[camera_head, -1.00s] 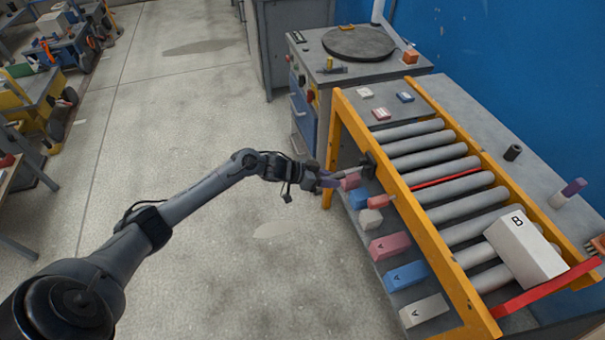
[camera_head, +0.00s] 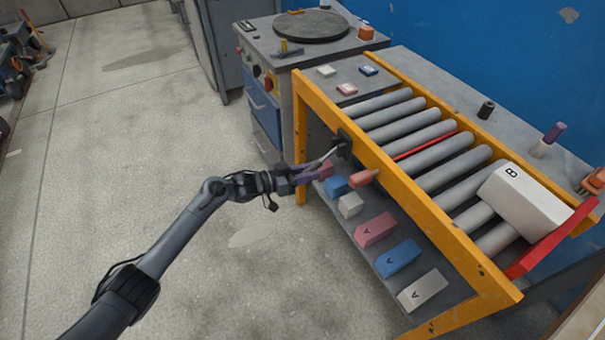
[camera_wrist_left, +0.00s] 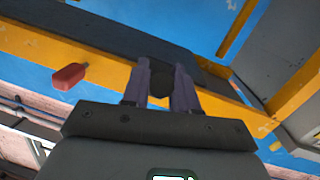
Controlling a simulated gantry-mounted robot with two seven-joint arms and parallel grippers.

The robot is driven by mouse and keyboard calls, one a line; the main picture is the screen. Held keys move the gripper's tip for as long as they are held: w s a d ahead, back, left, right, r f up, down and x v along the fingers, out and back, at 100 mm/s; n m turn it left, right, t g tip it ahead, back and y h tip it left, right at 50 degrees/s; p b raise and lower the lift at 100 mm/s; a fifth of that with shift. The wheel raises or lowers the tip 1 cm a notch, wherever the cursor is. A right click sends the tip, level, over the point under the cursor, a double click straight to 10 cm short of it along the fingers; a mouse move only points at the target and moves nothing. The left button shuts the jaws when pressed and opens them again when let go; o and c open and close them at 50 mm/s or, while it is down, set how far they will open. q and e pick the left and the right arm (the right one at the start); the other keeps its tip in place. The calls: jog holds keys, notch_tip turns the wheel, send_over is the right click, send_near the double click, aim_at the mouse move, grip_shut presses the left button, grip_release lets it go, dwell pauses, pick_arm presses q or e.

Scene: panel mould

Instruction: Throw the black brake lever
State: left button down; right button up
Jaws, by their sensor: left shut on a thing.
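The black brake lever's dark mount (camera_head: 344,144) sits on the near yellow rail of the roller conveyor, and a thin grey rod runs from it down and left to my left gripper (camera_head: 316,170). The purple fingers of my left gripper are shut on the lever's end; the grip itself is mostly hidden. In the left wrist view a dark piece (camera_wrist_left: 160,85) shows between the two purple fingers, in front of the yellow rail. My right gripper is not in view.
A red handle (camera_head: 364,178) sticks out of the same rail, close to the right of my gripper. Several coloured blocks lie on the shelf below, including a blue one (camera_head: 398,258). A white block marked B (camera_head: 522,200) rests on the rollers. The floor (camera_head: 150,200) at left is clear.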

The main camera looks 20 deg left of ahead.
pick_arm(q)
jog(key=c, duration=1.2)
grip_release()
jog(key=shift+f, duration=0.1)
jog(key=shift+o, duration=1.4)
jog(key=shift+s+a, duration=0.2)
jog(key=shift+a, duration=0.05)
jog(key=p+v, duration=0.4)
jog(key=v, duration=0.6)
jog(key=shift+p, duration=0.35)
